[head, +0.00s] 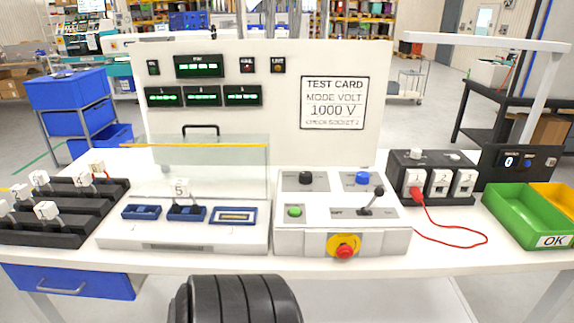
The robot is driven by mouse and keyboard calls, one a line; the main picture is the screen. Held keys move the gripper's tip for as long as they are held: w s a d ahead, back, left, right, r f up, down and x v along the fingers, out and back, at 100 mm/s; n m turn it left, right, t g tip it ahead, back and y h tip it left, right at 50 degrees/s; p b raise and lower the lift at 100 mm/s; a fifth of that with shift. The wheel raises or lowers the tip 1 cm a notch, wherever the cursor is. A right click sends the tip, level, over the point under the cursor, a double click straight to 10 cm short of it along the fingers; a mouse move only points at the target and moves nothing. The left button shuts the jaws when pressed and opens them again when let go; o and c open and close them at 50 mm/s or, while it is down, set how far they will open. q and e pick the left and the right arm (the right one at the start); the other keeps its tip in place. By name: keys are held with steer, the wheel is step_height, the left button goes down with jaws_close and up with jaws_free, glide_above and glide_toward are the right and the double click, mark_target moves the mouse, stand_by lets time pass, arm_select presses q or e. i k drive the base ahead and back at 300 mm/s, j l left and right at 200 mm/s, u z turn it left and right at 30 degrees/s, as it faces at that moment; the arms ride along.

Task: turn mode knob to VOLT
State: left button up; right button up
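A white control box (343,240) stands at the middle of the bench. It carries a black knob (305,177) at back left and a blue knob (362,178) at back right. Their small labels are too blurred to read, so I cannot tell which is the mode knob or where either points. A test card (333,103) on the white back panel reads MODE VOLT, 1000 V, CHECK SOCKET 2. Neither of my grippers shows in the head view.
The control box also has a green button (295,211), a lever (371,202) and a red emergency button (344,252). A clear-covered fixture (185,236) stands left of it. A red lead (450,242) runs from the socket box (433,160). A green bin (528,222) stands at right.

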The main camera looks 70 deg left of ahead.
mark_target(306, 177)
steer(key=j+u, duration=0.1)
steer(key=u, duration=1.8)
